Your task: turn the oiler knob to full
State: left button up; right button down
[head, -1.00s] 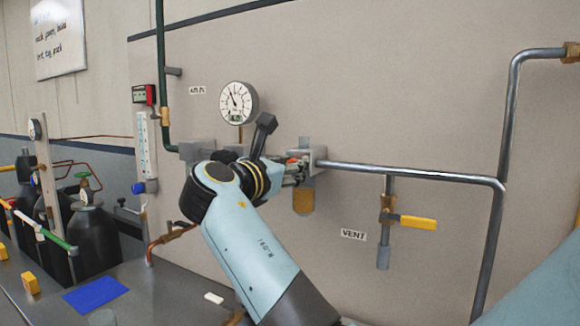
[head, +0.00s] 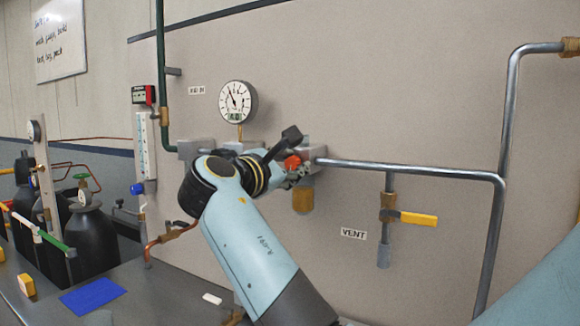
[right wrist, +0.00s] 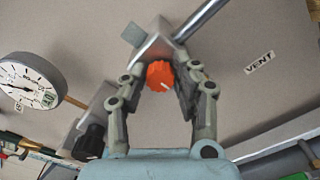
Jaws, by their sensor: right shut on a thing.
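The oiler knob (head: 292,162) is orange-red and sits on a grey block on the wall pipe. An amber bowl (head: 303,201) hangs below that block. In the right wrist view the knob (right wrist: 160,74) shows face-on with a light pointer mark, between the two fingers. My right gripper (head: 295,172) is shut on the knob, reaching it from the lower left. In the head view the wrist and fingers hide part of the block. My left gripper is not in view.
A pressure gauge (head: 238,101) stands just left of the knob. The steel pipe (head: 410,171) runs right, with a yellow-handled vent valve (head: 418,218) below it. A dark knob (right wrist: 90,142) shows at lower left in the right wrist view. The wall above is clear.

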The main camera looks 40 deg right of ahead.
dwell(0.4)
jog(key=c, duration=1)
grip_release()
notch_tip(320, 180, up, 10)
